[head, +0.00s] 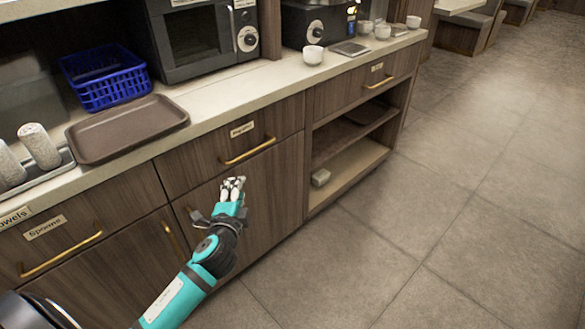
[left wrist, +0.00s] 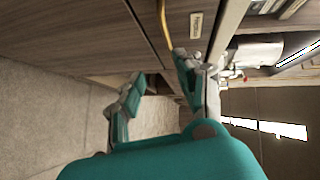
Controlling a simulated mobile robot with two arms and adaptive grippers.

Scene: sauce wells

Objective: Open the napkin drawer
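The middle drawer (head: 205,152) sits under the counter, flush and closed, with a gold bar handle (head: 249,150) and a small label (head: 241,129) that looks like "Napkins" but is hard to read. My left gripper (head: 232,184) is in front of the cabinet door, below and slightly left of that handle, and touches nothing that I can see. In the left wrist view its two fingers (left wrist: 158,85) are spread apart with nothing between them. The handle (left wrist: 165,22) shows beyond the fingers there, beside the label (left wrist: 195,25). My right gripper is not in view.
A drawer marked "Spoons" (head: 45,227) is at the left. A drawer (head: 350,88) over open shelves (head: 345,165) is at the right. On the counter are a brown tray (head: 125,130), a blue basket (head: 105,80) and a microwave (head: 200,40). The tiled floor (head: 450,230) is clear.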

